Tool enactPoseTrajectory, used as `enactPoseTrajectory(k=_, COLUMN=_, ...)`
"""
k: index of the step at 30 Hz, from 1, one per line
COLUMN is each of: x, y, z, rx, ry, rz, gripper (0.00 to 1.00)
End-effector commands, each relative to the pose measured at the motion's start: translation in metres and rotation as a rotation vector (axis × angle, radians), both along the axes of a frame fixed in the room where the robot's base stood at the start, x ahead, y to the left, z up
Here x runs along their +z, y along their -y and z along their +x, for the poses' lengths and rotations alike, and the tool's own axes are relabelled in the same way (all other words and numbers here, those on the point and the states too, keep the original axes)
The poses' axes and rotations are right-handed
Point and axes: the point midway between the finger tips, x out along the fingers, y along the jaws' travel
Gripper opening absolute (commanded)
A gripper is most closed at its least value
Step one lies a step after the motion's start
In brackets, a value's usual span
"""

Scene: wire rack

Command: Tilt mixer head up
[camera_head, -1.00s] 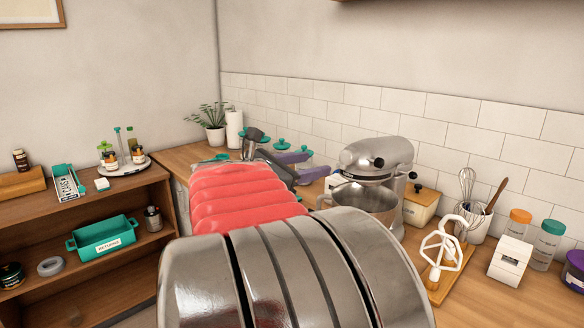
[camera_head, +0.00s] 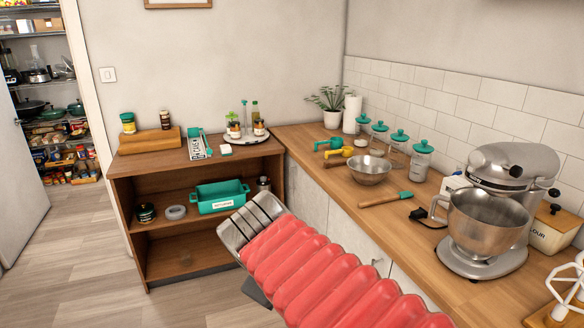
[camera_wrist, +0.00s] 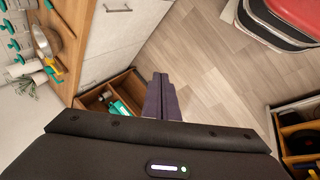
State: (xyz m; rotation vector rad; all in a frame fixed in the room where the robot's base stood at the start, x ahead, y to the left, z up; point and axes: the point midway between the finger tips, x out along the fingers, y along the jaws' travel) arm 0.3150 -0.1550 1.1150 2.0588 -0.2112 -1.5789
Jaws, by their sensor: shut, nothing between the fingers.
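The stand mixer (camera_head: 497,170) stands on the counter at the right in the head view. Its silver head (camera_head: 505,163) sits low over the steel bowl (camera_head: 482,225), and the bowl is in place on the base. My gripper (camera_wrist: 160,80) shows in the wrist view with its dark purple fingers shut together and empty. It is away from the mixer, in open space with the floor and the low shelf behind it. The mixer is not in the wrist view. In the head view my red arm crosses the lower middle and the gripper is not visible.
A low wooden shelf (camera_head: 150,180) stands at the left. The floor (camera_head: 85,250) at lower left is clear.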

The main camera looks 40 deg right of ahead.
Motion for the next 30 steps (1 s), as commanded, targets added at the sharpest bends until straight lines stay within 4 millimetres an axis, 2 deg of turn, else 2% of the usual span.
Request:
enactPoseTrajectory(k=1, x=-0.006, y=-0.024, z=-0.001, rx=-0.008, ry=0.047, rz=0.070, gripper=0.00)
enactPoseTrajectory(k=6, x=-0.022, y=-0.100, z=-0.007, rx=-0.074, ry=0.167, rz=0.331, gripper=0.00)
enactPoseTrajectory(k=9, x=-0.027, y=-0.131, z=-0.012, rx=-0.109, ry=0.202, rz=0.449, gripper=0.00)
enactPoseTrajectory(k=12, x=-0.029, y=-0.149, z=-0.016, rx=-0.131, ry=0.220, rz=0.521, gripper=0.00)
enactPoseTrajectory(k=16, x=-0.031, y=-0.156, z=-0.017, rx=-0.143, ry=0.224, rz=0.549, gripper=0.00)
enactPoseTrajectory(k=30, x=-0.031, y=-0.155, z=-0.017, rx=-0.142, ry=0.223, rz=0.546, gripper=0.00)
